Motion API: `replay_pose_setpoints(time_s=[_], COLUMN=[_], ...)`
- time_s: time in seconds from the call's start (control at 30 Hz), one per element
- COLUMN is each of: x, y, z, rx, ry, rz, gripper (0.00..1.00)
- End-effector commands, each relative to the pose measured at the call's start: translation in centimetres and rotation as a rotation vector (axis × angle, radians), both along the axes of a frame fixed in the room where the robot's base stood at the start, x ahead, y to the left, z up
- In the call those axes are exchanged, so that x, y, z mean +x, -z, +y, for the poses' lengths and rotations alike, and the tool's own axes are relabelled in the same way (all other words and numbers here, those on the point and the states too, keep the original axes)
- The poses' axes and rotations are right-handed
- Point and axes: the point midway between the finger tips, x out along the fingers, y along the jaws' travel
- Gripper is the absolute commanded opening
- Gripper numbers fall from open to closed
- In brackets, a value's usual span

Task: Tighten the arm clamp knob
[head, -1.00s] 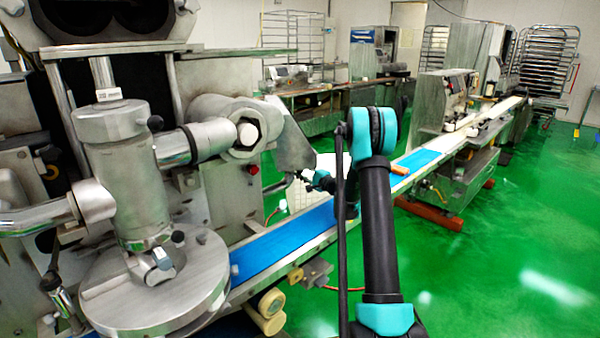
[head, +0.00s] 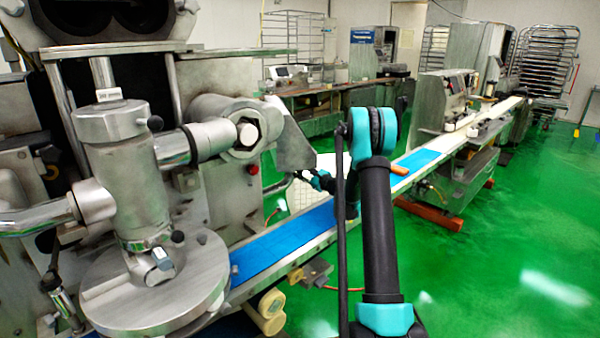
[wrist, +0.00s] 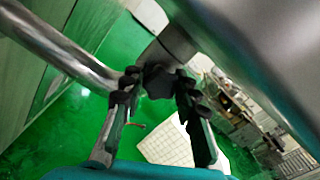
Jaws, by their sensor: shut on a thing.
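The arm clamp knob (wrist: 158,82) is a dark lobed knob below a grey metal stem in the wrist view. My gripper (wrist: 157,88) is shut on it, with a black padded finger on each side. In the head view, my gripper's end (head: 303,177) reaches the steel arm pipe beside the cone-shaped housing (head: 296,148). The knob is too small and hidden to make out there.
A steel pipe (wrist: 65,48) runs close by the left finger, and a large metal surface fills the upper right. A white grid-patterned panel (wrist: 183,147) lies beyond the fingers. The blue conveyor belt (head: 285,242) runs below my arm. Green floor is open at right.

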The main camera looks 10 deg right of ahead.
Motion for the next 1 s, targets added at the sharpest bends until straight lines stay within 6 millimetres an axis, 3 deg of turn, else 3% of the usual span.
replay_pose_setpoints(time_s=[0.33, 0.9, 0.93, 1.0], x=[0.05, 0.02, 0.02, 0.02], y=[0.07, 0.10, 0.10, 0.09], z=[-0.14, -0.13, -0.13, -0.12], rx=[0.123, 0.149, 0.149, 0.149], ry=[0.003, 0.002, 0.002, 0.002], rz=[0.091, 0.110, 0.110, 0.110], gripper=[0.01, 0.01, 0.31, 0.40])
